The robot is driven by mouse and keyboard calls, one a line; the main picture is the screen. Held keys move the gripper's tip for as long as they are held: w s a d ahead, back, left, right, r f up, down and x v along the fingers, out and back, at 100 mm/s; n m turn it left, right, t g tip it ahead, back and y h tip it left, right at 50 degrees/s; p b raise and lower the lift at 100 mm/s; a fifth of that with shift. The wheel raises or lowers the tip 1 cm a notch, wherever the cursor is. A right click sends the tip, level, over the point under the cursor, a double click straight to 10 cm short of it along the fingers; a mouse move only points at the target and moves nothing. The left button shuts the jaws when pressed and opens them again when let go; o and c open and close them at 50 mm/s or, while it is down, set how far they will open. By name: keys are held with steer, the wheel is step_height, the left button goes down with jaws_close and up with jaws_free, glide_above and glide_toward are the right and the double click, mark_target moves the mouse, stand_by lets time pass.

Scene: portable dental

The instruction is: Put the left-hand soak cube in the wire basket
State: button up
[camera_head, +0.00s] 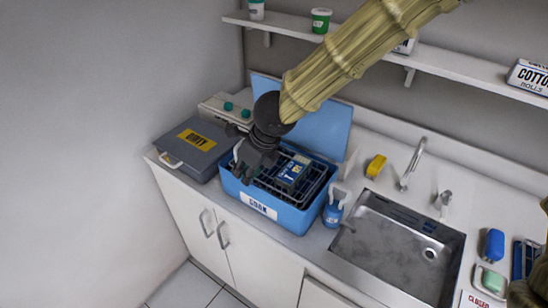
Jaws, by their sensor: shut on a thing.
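A black wire basket (314,186) sits inside an open blue bin (235,189) with a white front label. My gripper (245,174) reaches down over the left end of the basket. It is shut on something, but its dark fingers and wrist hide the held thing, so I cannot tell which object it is. A dark blue box with a pale label (293,172) lies in the basket, right of my gripper. No soak cube can be made out for certain.
A grey case with a yellow label (200,139) stands left of the bin. A blue bottle (334,211) stands close at its right. Further right are a yellow block (376,166), the tap (414,162) and the sink (390,250). A shelf (455,75) runs above.

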steer(key=w+d+p, duration=0.1)
steer(key=w+d, duration=0.1)
steer(key=w+d+p, duration=0.1)
steer(key=w+d, duration=0.1)
steer(key=w, duration=0.1)
steer(key=w+d+p, duration=0.1)
steer(key=w, duration=0.2)
steer(key=shift+w+d+f+p, duration=0.1)
steer(key=shift+d+f+p, duration=0.3)
steer(key=shift+w+d, duration=0.1)
steer(key=shift+f+p, duration=0.5)
steer(key=shift+f, duration=1.3)
steer(key=shift+f, duration=0.2)
steer(key=o, duration=0.8)
steer(key=shift+r, duration=0.1)
steer(key=shift+r, duration=0.15)
steer(key=shift+b+v, duration=0.7)
steer(key=shift+v, duration=5.25)
